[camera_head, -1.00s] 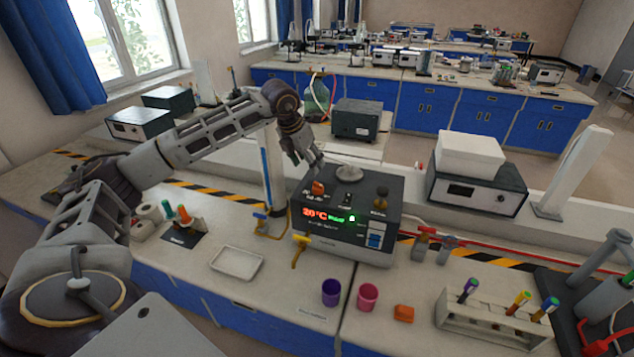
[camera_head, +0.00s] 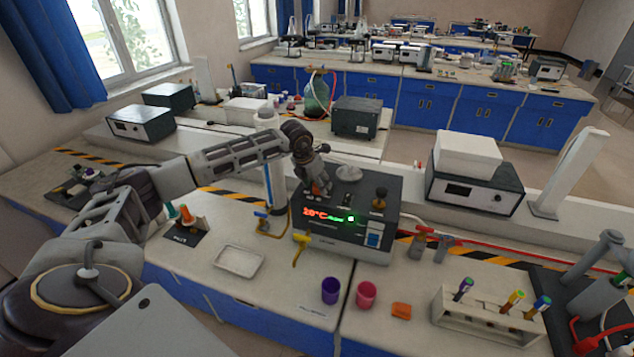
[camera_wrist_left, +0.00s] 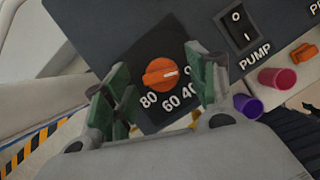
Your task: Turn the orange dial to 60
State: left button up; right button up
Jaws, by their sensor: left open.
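The orange dial (camera_wrist_left: 160,73) sits on the dark top panel (camera_wrist_left: 105,40) of the device. Its white mark points right in the left wrist view, away from the printed 60 and 80. A number at the right is partly hidden by a finger. My left gripper (camera_head: 316,189) is over the dial, its fingers open on either side of it with gaps visible. The device (camera_head: 345,251) has a lit display (camera_head: 316,212) reading 20°C. My right gripper is not in view.
A black PUMP switch (camera_wrist_left: 238,26) is beside the dial. Purple (camera_head: 330,291) and pink (camera_head: 366,294) cups and an orange block (camera_head: 401,311) stand in front of the device. A white tray (camera_head: 240,261) lies left, a yellow valve handle (camera_head: 300,252) at the device's front.

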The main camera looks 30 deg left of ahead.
pick_arm(q)
jog(key=shift+f, duration=0.1)
jog(key=c, duration=1)
